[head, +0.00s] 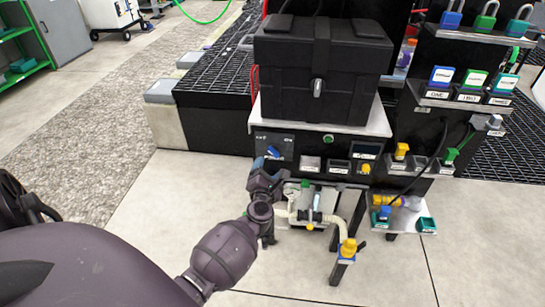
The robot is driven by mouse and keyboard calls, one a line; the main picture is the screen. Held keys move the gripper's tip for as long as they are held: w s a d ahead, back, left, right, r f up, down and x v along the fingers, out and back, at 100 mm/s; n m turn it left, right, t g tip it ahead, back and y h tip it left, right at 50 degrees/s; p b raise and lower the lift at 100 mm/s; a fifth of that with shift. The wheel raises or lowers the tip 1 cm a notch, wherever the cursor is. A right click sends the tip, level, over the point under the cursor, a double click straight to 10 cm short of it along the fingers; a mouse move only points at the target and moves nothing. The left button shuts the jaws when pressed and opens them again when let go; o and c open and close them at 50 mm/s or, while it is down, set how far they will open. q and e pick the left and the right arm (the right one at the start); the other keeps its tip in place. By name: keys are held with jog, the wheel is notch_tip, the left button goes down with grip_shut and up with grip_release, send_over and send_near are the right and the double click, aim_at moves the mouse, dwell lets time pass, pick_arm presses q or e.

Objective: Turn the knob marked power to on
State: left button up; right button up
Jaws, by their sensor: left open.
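A dark control panel (285,141) is on the front of the black stand, below the large black box. A small blue knob (273,152) sits on it, tilted at a slant; its markings are too small to read. My left gripper (266,167) is just below the blue knob, at the panel's lower left. It is open, with its fingers partly hidden by its own body; I cannot tell whether it touches the knob. My right gripper is not in view.
The black box (318,75) rests on a grey shelf above the panel. Beige pipes with a yellow end (348,248) stand below, close to my left wrist. Padlocks (487,17) and yellow and green plugs are at the right. The floor (170,200) at left is clear.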

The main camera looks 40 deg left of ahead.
aim_at(274, 151)
pick_arm(q)
jog(key=b+x, duration=0.1)
jog(key=x, duration=0.6)
jog(key=c, duration=0.9)
